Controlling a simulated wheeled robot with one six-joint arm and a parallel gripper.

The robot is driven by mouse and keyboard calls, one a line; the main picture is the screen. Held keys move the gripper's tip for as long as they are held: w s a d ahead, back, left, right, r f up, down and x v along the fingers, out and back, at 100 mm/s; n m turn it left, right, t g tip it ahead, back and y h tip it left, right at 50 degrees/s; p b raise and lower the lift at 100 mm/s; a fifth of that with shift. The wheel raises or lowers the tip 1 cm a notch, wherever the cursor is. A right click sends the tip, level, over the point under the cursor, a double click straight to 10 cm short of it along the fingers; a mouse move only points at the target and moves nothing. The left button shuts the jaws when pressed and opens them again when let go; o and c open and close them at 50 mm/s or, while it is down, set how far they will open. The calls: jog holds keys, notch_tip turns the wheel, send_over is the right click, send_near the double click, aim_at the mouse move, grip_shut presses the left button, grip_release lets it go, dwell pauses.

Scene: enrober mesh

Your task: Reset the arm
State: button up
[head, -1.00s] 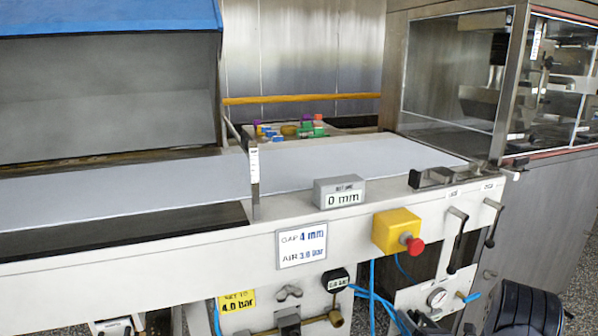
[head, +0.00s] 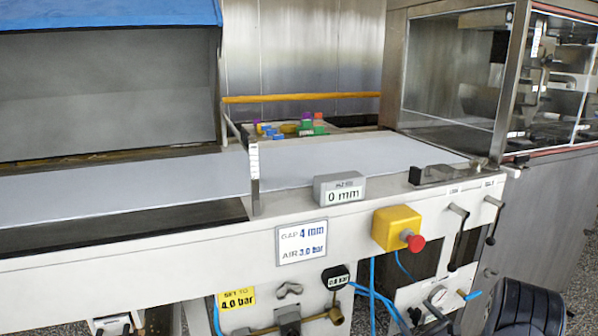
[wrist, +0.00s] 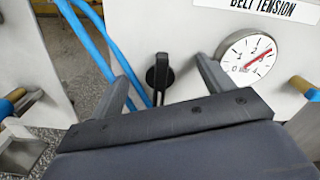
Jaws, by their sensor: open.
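My gripper (wrist: 163,70) is open in the wrist view, its two grey fingers apart and nothing between them touching. Beyond the fingers a black lever handle (wrist: 160,80) sits on a white panel labelled "BELT TENSION" (wrist: 270,8). A round gauge (wrist: 250,56) with a red needle is right of the fingers. In the head view my dark arm part (head: 525,308) shows at the bottom right; the gripper itself is not clear there.
The machine has a pale belt (head: 350,160), a display box (head: 340,189) reading "0 mm", a yellow box with a red button (head: 411,241), two black levers (head: 457,238) and blue hoses (head: 372,290). A glass-fronted cabinet (head: 455,75) stands at the right.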

jog(key=shift+n, duration=0.9)
